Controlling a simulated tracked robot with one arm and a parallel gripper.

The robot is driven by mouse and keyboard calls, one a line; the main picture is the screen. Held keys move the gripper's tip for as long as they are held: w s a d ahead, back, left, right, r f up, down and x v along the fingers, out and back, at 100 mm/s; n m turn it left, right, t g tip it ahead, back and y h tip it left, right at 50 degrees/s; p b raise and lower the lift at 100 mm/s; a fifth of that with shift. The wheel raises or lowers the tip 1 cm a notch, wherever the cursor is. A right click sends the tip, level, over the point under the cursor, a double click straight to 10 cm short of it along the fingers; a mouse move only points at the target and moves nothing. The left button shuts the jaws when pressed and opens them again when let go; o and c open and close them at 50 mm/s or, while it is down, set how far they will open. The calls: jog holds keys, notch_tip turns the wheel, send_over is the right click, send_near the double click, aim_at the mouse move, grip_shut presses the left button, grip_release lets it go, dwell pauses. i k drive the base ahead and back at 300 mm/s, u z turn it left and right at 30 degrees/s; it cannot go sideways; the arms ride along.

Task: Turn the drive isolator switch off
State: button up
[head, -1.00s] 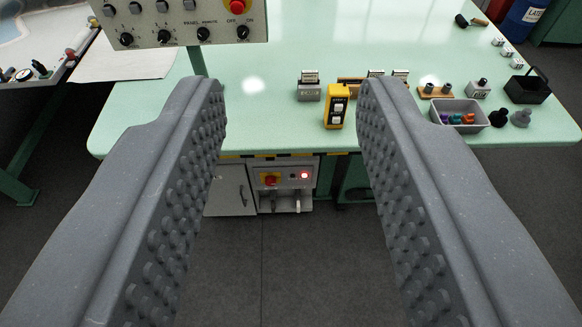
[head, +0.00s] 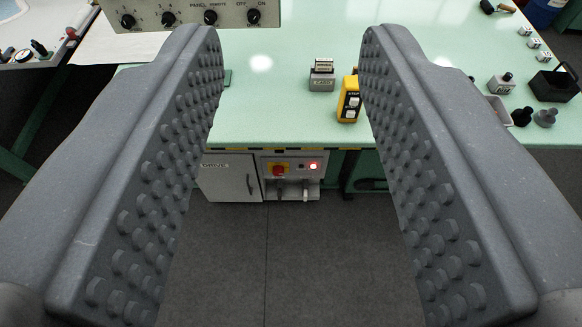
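The drive isolator switch (head: 279,170) is a red knob on a yellow plate. It sits on the front of a light grey cabinet under the green table. A red lamp (head: 313,166) glows to its right. The cabinet door to its left (head: 228,178) carries the word DRIVES and a dark handle. My gripper (head: 290,40) is open and empty. Its two studded grey fingers frame the view, and the switch shows between them, farther off and lower. I cannot read the switch's markings.
The green table (head: 270,115) has its front edge above the cabinet. A yellow push-button box (head: 348,100) and a grey counter block (head: 322,76) stand on it. A control panel (head: 190,14) hangs at the upper left. The dark floor (head: 300,260) before the cabinet is clear.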

aim_at(278, 171)
jog(key=z, duration=1.15)
jog(key=k, duration=0.8)
jog(key=u, duration=0.65)
jog(key=i, duration=0.5)
jog(key=z, duration=0.05)
